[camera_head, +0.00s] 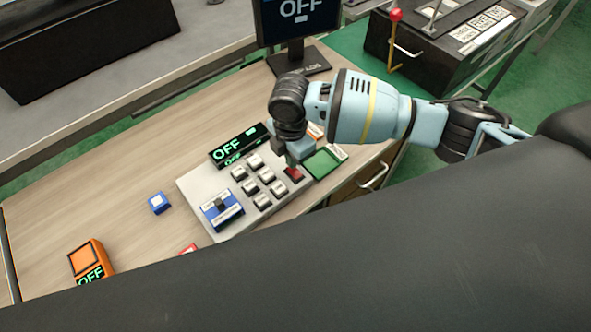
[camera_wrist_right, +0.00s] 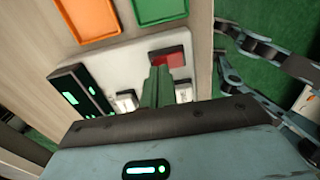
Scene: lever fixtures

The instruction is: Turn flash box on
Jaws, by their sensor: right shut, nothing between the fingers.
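A light grey control panel (camera_head: 190,190) lies on the wooden table. It carries a black display (camera_head: 238,146) reading OFF in green, several grey buttons (camera_head: 264,202), a blue switch block (camera_head: 222,209) and a red button (camera_head: 293,174). My right gripper (camera_head: 292,160) is shut and empty, pointing down at the red button's end of the panel. In the right wrist view its fingertips (camera_wrist_right: 158,72) are right at the edge of the red button (camera_wrist_right: 170,58); I cannot tell whether they touch. An orange box (camera_head: 87,262) with an OFF display stands front left. No label names the flash box.
A monitor (camera_head: 300,12) reading OFF stands at the back. A green tray (camera_head: 323,163) lies beside the panel; an orange tray (camera_wrist_right: 88,18) shows beyond it. A small blue block (camera_head: 158,203) sits left. A dark box with a red-knobbed lever (camera_head: 396,15) stands back right.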

